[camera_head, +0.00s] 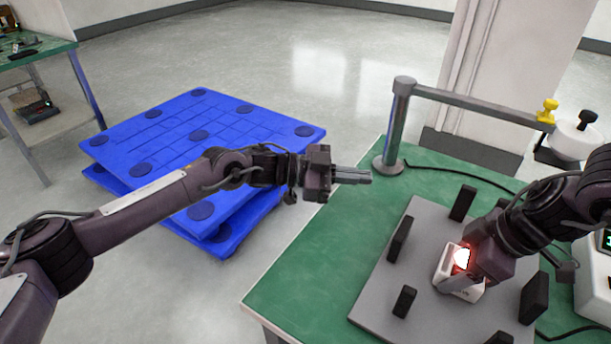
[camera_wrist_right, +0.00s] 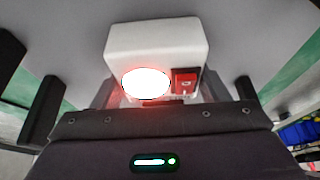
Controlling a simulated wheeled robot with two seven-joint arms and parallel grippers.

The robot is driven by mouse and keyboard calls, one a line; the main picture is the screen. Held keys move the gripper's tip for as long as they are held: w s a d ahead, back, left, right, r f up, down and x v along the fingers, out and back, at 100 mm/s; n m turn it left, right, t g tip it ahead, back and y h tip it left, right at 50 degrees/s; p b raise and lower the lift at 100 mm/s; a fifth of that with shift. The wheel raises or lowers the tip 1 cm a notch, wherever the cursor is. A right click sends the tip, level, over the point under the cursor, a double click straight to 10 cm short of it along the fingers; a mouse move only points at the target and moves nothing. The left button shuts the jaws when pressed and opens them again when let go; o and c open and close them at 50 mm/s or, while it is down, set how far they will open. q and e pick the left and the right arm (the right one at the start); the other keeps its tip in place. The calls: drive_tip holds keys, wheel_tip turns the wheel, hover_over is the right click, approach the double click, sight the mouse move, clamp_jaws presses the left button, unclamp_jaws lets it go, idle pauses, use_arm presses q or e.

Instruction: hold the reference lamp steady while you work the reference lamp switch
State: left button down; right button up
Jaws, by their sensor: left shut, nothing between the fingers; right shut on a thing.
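The reference lamp is a small white box (camera_head: 447,278) on the grey plate, with a brightly glowing lens that has a red rim. In the right wrist view the box (camera_wrist_right: 158,42) shows its lit lens (camera_wrist_right: 145,83) beside a red rocker switch (camera_wrist_right: 185,82). My right gripper (camera_head: 480,266) is over the box and shut on it; its fingers are mostly hidden in the head view. My left gripper (camera_head: 352,175) is shut and empty, in the air by the far left edge of the green table, well apart from the lamp.
The grey plate (camera_head: 382,290) carries several upright black blocks around the lamp. A metal post (camera_head: 398,125) with a horizontal bar and yellow knob stands at the table's (camera_head: 300,270) back. A device with a green display (camera_head: 606,240) is at right. Blue pallets (camera_head: 200,150) lie on the floor.

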use_arm(q)
drive_tip(key=w+a+f+n+t+y, duration=0.1)
drive_tip(key=w+a+f+n+t, duration=0.3)
drive_tip(key=a, duration=0.6)
drive_tip(key=w+f+t, duration=0.2)
drive_tip(key=w+t, duration=0.1)
drive_tip(key=shift+w+f+n, duration=0.3)
drive_tip(key=shift+n, duration=0.1)
drive_tip(key=shift+a, duration=0.1)
use_arm(e)
drive_tip(key=o, duration=1.1)
drive_tip(key=shift+o, duration=0.2)
